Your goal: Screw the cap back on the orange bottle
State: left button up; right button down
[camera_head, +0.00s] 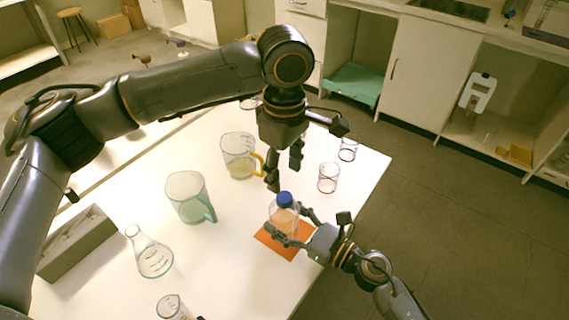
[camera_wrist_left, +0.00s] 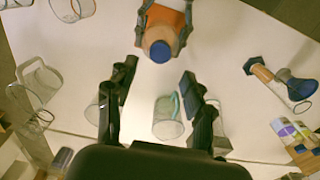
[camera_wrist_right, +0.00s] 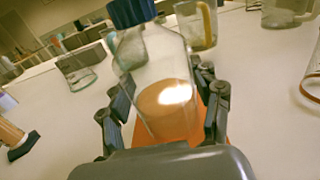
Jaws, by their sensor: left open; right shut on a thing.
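The orange bottle (camera_head: 280,219) is clear glass with orange showing low inside, over an orange mat (camera_head: 270,245) on the white table. The blue cap (camera_head: 285,199) sits on its neck; how tight it is I cannot tell. The bottle (camera_wrist_right: 155,75) and cap (camera_wrist_right: 131,12) also show in the right wrist view. My right gripper (camera_head: 291,226) is shut on the bottle's body from the side, and the bottle looks slightly tilted. My left gripper (camera_head: 284,168) is open and empty, pointing down above and behind the cap. In the left wrist view the cap (camera_wrist_left: 160,51) lies beyond the fingertips.
Beakers with yellow (camera_head: 239,158) and teal (camera_head: 186,197) handles stand left of the bottle. Two small glass beakers (camera_head: 328,178) (camera_head: 348,150) stand to the right. A conical flask (camera_head: 152,258) and a grey box (camera_head: 78,241) are at the left.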

aim_at(284, 197)
pick_arm(q)
notch_tip(284, 197, down, 7)
jog(key=shift+f, duration=0.1)
dwell(0.3)
